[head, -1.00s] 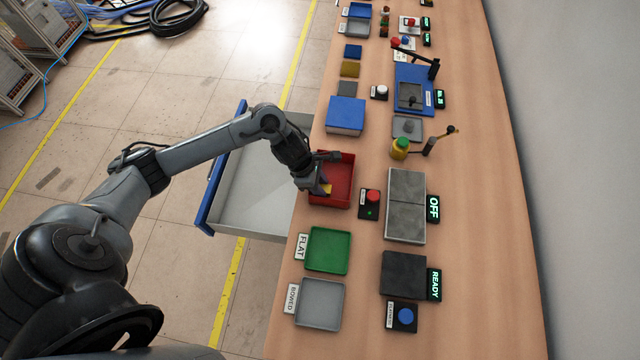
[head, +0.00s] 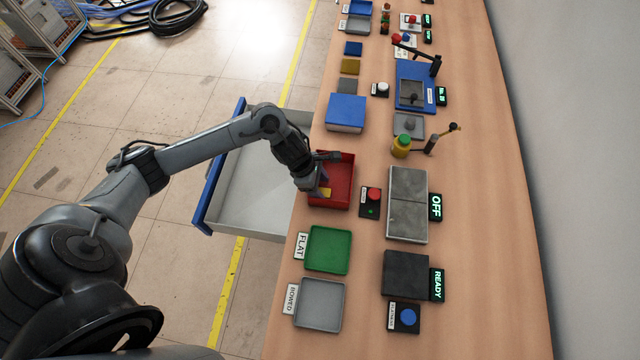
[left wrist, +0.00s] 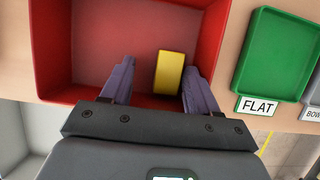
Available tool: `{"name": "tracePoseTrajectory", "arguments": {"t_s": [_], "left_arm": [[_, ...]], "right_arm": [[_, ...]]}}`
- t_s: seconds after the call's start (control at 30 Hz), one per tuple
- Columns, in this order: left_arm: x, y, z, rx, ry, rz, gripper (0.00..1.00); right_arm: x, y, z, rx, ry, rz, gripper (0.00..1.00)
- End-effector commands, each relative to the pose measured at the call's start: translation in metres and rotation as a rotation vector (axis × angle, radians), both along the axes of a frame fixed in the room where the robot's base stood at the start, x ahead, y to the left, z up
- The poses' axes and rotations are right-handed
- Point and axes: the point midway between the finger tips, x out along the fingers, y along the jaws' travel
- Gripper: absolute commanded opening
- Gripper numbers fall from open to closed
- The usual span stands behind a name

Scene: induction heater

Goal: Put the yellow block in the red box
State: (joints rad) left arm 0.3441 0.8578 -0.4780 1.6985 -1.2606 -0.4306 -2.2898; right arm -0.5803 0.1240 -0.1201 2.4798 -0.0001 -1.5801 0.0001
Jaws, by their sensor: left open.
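The red box (head: 340,180) stands on the workbench near its left edge in the head view. It fills the upper part of the left wrist view (left wrist: 50,60). The yellow block (head: 325,192) is inside the red box. In the left wrist view the yellow block (left wrist: 170,72) lies near the box's right wall, between my finger lines and close to the right finger. My left gripper (left wrist: 157,78) is open, its fingers reaching into the box on either side of the block, with a wide gap on the left side. My right gripper is not in view.
A green tray (head: 328,250) marked FLAT and a grey tray (head: 320,304) marked BOWED lie nearer. A red button box (head: 371,201) stands right of the red box. An open drawer (head: 255,190) sticks out under my arm.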

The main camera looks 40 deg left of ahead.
Motion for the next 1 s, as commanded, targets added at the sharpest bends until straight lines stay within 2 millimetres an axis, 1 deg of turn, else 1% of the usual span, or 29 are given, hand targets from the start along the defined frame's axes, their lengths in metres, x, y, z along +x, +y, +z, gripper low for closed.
{"name": "tracePoseTrajectory", "arguments": {"t_s": [0.13,0.27,0.37,0.7,0.9,1.0], "left_arm": [[-0.001,0.000,0.001,0.000,0.000,-0.001,0.61],[-0.002,0.003,0.010,0.001,-0.001,-0.001,0.61],[-0.004,0.008,0.022,0.003,-0.002,-0.002,0.61],[-0.017,0.026,0.075,0.004,-0.002,-0.001,0.61],[-0.022,0.032,0.094,0.001,-0.001,-0.001,0.61],[-0.023,0.034,0.098,0.002,-0.001,-0.001,0.61]], "right_arm": [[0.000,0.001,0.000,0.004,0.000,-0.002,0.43],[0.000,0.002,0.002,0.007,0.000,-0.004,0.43],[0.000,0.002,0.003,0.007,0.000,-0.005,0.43],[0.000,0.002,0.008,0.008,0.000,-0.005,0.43],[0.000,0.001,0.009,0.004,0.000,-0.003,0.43],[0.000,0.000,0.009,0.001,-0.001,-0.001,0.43]]}}
